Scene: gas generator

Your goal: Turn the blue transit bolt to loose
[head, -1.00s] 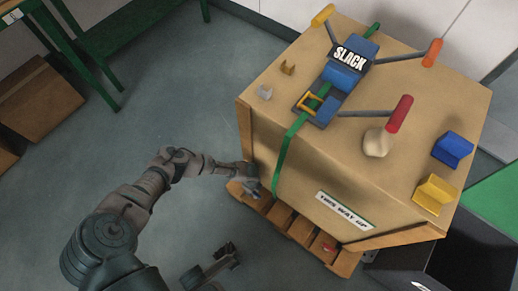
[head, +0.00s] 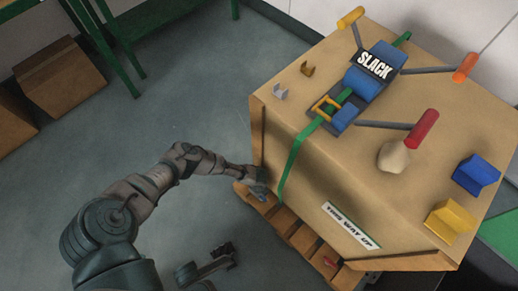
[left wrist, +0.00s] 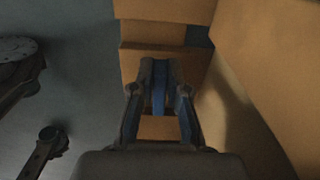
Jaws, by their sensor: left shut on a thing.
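The blue transit bolt (left wrist: 158,88) shows in the left wrist view as a blue piece between my left gripper's fingers (left wrist: 160,100), low at the crate's base. The fingers are shut on it. In the head view my left gripper (head: 258,189) is at the lower left corner of the crate (head: 330,180), just above the pallet (head: 290,228). The bolt is hidden there by the gripper. I cannot read whether it stands at loose. My right gripper cannot be made out with certainty; a dark jointed part shows at the bottom of the head view.
A strap ratchet marked SLACK (head: 373,66) with a green strap (head: 291,160) is on the crate's top. Red, orange and yellow handles and a blue block (head: 476,174) and yellow block (head: 449,220) also stand there. A green bench is at upper left; open floor lies left of the crate.

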